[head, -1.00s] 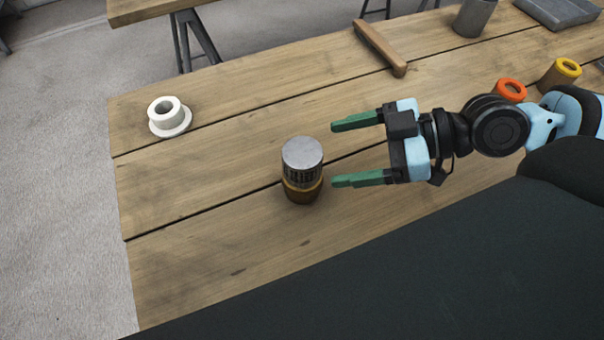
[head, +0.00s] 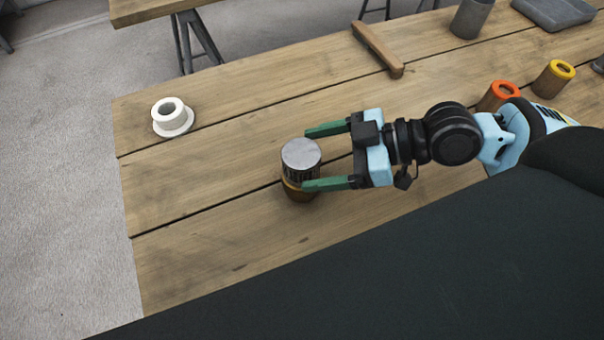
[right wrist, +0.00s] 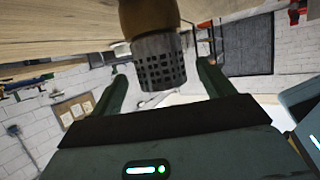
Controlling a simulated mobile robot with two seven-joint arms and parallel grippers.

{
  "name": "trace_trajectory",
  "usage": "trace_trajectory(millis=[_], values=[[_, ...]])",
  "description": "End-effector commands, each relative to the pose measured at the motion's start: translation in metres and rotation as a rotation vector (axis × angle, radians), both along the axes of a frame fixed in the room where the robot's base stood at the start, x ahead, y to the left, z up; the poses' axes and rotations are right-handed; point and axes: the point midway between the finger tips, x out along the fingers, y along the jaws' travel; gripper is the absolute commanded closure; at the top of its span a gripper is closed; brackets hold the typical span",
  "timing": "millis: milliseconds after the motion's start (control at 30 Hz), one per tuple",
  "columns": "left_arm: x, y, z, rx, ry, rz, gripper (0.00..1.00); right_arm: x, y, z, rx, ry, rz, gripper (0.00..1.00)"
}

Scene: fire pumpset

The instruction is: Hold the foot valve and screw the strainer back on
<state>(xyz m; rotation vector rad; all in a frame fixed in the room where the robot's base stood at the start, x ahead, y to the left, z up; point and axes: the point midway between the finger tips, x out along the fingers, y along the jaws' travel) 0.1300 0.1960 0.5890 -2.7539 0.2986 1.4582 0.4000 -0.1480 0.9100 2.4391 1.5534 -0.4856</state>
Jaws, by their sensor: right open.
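The strainer (head: 301,154) is a grey cylinder with a flat top and perforated sides. It stands upright on the brass-coloured foot valve (head: 293,192) on the workbench; whether the threads are engaged cannot be told. My right gripper (head: 307,160) is open, with its green fingers reaching in from the right. The near finger overlaps the strainer's lower right side in the picture; the far finger is beyond it. In the right wrist view the strainer (right wrist: 160,65) appears between the fingers, below the brass valve body (right wrist: 148,14). Contact cannot be seen. My left gripper is not in view.
A white flanged ring (head: 172,117) lies at the bench's left end. A wooden-handled tool (head: 378,50) lies at the back. Orange (head: 499,95) and yellow (head: 555,77) cylinders and a grey cup (head: 471,19) stand to the right. The wooden bench (head: 215,170) is clear around the valve.

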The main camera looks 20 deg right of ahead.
Motion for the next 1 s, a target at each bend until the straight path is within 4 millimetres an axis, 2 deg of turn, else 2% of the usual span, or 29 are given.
trace_trajectory(millis=[100,300,733,767,1000], values=[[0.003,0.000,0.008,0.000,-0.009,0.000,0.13,0.005,0.014,-0.001,0.005,-0.004,0.001,0.20],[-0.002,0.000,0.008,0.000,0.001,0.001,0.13,0.012,0.027,-0.010,0.002,-0.003,0.000,0.20],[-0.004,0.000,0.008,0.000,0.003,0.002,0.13,0.013,0.029,-0.012,-0.001,-0.001,-0.001,0.20],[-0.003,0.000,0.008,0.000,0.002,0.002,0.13,0.013,0.029,-0.012,-0.001,-0.001,-0.001,0.21],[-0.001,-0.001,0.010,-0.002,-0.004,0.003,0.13,0.013,0.029,-0.012,-0.001,-0.001,-0.001,0.52]])
